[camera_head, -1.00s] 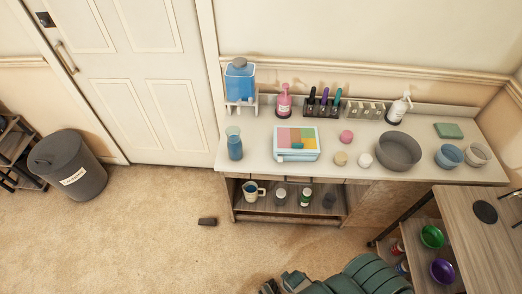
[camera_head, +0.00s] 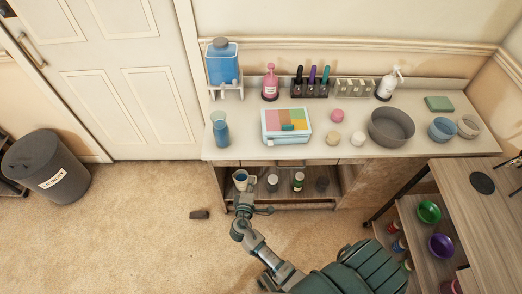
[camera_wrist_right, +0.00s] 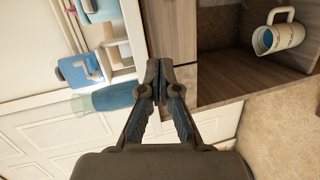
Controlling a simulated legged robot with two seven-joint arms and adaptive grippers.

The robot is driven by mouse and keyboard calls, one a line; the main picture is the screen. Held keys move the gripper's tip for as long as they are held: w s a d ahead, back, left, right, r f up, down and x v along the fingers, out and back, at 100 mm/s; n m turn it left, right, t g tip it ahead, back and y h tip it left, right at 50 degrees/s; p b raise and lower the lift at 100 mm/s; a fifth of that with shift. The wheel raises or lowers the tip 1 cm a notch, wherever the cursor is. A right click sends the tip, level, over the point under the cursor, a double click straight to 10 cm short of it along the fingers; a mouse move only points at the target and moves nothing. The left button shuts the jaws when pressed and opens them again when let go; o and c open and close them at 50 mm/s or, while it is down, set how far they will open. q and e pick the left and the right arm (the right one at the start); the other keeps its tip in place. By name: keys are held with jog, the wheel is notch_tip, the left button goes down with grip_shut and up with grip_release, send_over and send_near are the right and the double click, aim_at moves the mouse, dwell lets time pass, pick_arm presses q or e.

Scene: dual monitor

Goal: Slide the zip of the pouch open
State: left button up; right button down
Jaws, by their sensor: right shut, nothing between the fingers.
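I cannot clearly make out a pouch or its zip. A flat light-blue case (camera_head: 271,133) with coloured patches and a small teal piece on top lies on the white counter (camera_head: 235,147), left of its middle. My right gripper (camera_head: 244,201) is in front of the counter's lower shelf, below and left of the case and close to a mug (camera_head: 241,182). In the right wrist view my right gripper (camera_wrist_right: 163,75) is shut and empty, its fingertips together. My left gripper is not in view.
A blue tumbler (camera_head: 220,130) stands at the counter's left, below a blue tank (camera_head: 221,68). A pink bottle (camera_head: 270,86), marker rack, bowls and small round things also stand there. A bin (camera_head: 45,168) and a small dark block (camera_head: 199,214) are on the carpet.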

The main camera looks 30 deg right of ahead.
aim_at(270, 142)
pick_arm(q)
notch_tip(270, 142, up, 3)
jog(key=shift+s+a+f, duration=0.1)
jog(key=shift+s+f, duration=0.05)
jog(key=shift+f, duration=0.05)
pick_arm(e)
notch_tip(270, 142, up, 7)
jog(key=w+t+h, duration=0.1)
jog(key=w+h, duration=0.1)
jog(key=shift+a+r+t, duration=0.15)
jog(key=shift+a+t, duration=0.05)
jog(key=shift+t, duration=0.1)
jog(key=shift+d, duration=0.1)
jog(key=x, duration=1)
jog(key=shift+w+d+b, duration=0.1)
jog(key=shift+b, duration=0.2)
jog(key=shift+s+d+p, duration=0.35)
jog(key=shift+s+d, duration=0.45)
jog(key=shift+d, duration=0.3)
jog(key=shift+s+d, duration=0.35)
jog(key=shift+d, duration=0.1)
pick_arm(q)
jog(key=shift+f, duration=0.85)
pick_arm(e)
jog(key=shift+d, duration=0.1)
